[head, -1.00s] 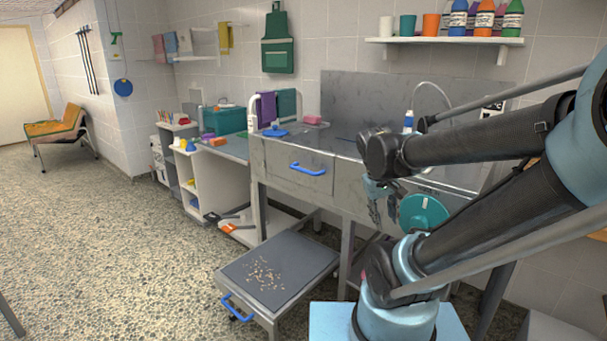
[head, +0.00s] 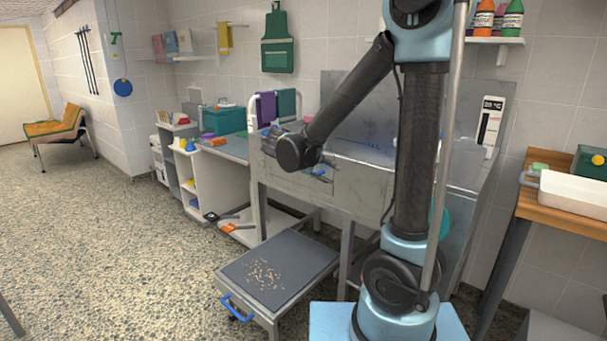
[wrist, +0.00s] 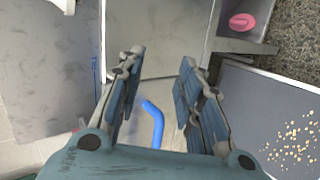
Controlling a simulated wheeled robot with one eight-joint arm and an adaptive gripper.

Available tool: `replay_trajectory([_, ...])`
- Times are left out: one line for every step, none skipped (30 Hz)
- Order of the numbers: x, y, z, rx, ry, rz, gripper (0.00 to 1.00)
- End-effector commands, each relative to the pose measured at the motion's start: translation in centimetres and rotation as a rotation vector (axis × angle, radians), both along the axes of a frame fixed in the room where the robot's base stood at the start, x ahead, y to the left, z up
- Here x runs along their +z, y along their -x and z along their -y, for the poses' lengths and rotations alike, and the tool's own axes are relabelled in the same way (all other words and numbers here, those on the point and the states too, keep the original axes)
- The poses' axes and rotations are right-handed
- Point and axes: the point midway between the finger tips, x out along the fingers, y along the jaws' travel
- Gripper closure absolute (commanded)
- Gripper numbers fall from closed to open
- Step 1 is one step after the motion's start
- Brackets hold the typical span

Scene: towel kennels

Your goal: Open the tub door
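The tub door (head: 288,182) is the grey metal panel at the left of the steel tub's front. It looks closed, though my arm covers part of it. Its blue bar handle (wrist: 153,122) shows in the wrist view, between my finger bases and towards the right-hand side of the left finger.
A grey ramp (head: 300,255) with scattered kibble and its own blue handle (head: 235,308) sticks out low before the tub. White shelves (head: 215,180) stand left of the tub. A wooden table (head: 565,205) with a white tray is at right.

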Motion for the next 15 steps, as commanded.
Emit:
replay_trajectory([-0.1, -0.6, -1.9, 0.023, 0.026, 0.02, 0.67])
replay_trajectory([-0.2, -0.9, -2.8, 0.034, 0.042, 0.033, 0.67])
replay_trajectory([-0.2, -1.2, -4.1, 0.05, 0.063, 0.051, 0.67])
replay_trajectory([-0.3, -1.4, -5.0, 0.06, 0.078, 0.066, 0.67])
replay_trajectory([-0.3, -1.6, -6.1, 0.072, 0.093, 0.079, 0.67])
replay_trajectory([-0.4, -1.8, -7.3, 0.086, 0.113, 0.098, 0.67])
replay_trajectory([-0.5, -1.9, -8.4, 0.096, 0.128, 0.114, 0.67])
replay_trajectory([-0.6, -1.9, -9.3, 0.106, 0.141, 0.128, 0.67])
replay_trajectory([-0.8, -2.0, -10.7, 0.121, 0.159, 0.148, 0.67])
replay_trajectory([-0.9, -2.0, -11.7, 0.131, 0.172, 0.164, 0.67])
replay_trajectory([-1.0, -1.9, -12.6, 0.141, 0.184, 0.179, 0.67])
replay_trajectory([-1.2, -1.8, -13.7, 0.151, 0.199, 0.197, 0.67])
replay_trajectory([-1.3, -1.8, -14.5, 0.16, 0.21, 0.212, 0.67])
replay_trajectory([-1.4, -1.6, -15.3, 0.167, 0.218, 0.224, 0.67])
replay_trajectory([-1.6, -1.5, -16.2, 0.177, 0.229, 0.24, 0.67])
